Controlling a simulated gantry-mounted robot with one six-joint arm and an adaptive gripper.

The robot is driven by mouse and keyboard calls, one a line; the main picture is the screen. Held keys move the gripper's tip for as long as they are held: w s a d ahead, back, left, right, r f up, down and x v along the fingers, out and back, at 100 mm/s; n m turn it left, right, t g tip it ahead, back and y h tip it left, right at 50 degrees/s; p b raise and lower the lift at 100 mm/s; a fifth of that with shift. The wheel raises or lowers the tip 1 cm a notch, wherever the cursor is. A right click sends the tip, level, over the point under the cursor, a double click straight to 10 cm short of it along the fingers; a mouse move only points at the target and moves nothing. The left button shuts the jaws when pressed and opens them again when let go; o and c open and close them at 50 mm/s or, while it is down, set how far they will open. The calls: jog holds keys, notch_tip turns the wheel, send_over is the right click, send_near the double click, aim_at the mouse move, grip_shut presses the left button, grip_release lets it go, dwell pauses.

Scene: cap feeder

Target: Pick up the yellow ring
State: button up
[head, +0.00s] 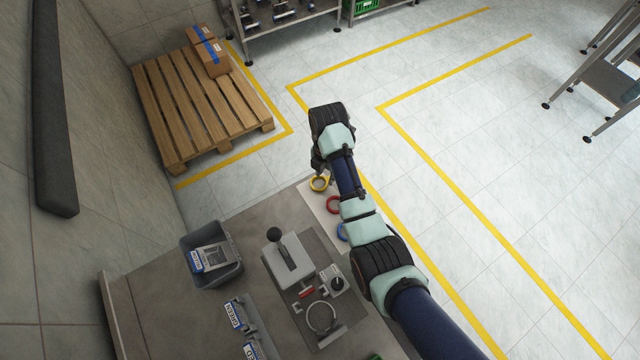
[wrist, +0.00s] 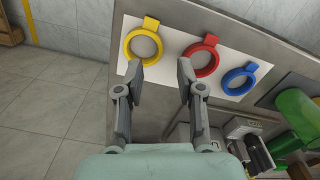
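The yellow ring (wrist: 144,44) lies on a white sheet near the table's edge, with a short tab on one side. In the head view my arm hides the fingers.
A red ring (wrist: 201,58) and a blue ring (wrist: 239,78) lie in a row beside the yellow one on the white sheet (wrist: 178,39). The table (head: 190,326) also holds a grey bin (head: 232,270) and a lever box (head: 283,264). A green cylinder (wrist: 297,112) stands at the right.

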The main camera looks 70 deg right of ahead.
aim_at(325, 186)
notch_tip(325, 186, down, 6)
jog(key=shift+w+a+f+b, duration=0.1)
jog(key=shift+w+a+b, duration=0.05)
jog(key=shift+b, duration=0.65)
grip_shut()
